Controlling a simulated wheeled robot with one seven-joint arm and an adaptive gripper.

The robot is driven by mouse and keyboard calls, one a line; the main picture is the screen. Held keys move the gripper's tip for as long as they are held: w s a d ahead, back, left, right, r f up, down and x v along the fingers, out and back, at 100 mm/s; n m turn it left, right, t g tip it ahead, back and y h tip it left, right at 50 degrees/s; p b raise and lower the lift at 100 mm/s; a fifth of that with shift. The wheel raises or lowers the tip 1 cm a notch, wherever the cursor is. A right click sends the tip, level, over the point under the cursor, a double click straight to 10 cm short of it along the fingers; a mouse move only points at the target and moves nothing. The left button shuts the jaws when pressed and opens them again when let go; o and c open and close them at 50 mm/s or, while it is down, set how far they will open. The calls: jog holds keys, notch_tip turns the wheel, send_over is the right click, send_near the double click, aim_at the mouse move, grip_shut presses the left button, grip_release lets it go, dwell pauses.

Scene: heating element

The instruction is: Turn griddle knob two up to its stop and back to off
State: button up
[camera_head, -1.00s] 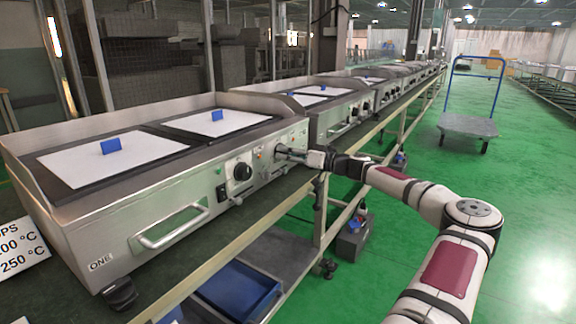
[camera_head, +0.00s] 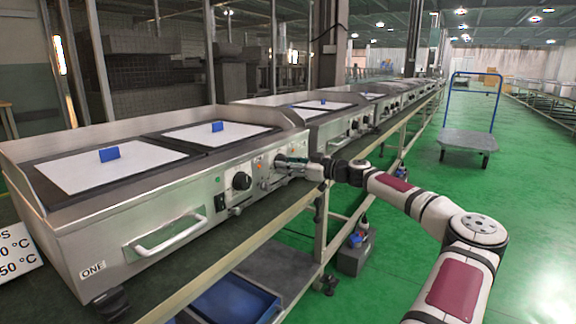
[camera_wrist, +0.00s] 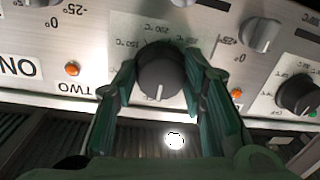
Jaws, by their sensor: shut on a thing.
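Griddle knob two (camera_wrist: 161,76) is a round dark knob on the steel panel, beside the upside-down "TWO" label (camera_wrist: 77,88) in the wrist view. Its white pointer line is toward the bottom of the picture. My gripper (camera_wrist: 160,68) is shut on the knob, one green finger on each side. In the head view my gripper (camera_head: 287,161) reaches the front panel of the near griddle (camera_head: 160,204) and hides knob two. The scale behind the knob is partly visible; the dial reading cannot be told.
Another black knob (camera_head: 241,181) sits left of my gripper on the same panel. In the wrist view another dark knob (camera_wrist: 298,95) and a silver knob (camera_wrist: 261,34) are to the right. A bar handle (camera_head: 166,236) projects at front left. Green floor (camera_head: 400,250) is open.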

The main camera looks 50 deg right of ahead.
jog(key=shift+f, duration=0.1)
dwell(0.3)
jog(key=o, duration=1.2)
jog(key=shift+c, duration=0.2)
jog(key=s+d, duration=0.1)
jog(key=s, duration=1)
jog(key=shift+s+d+r, duration=0.35)
jog(key=shift+s+d, duration=0.05)
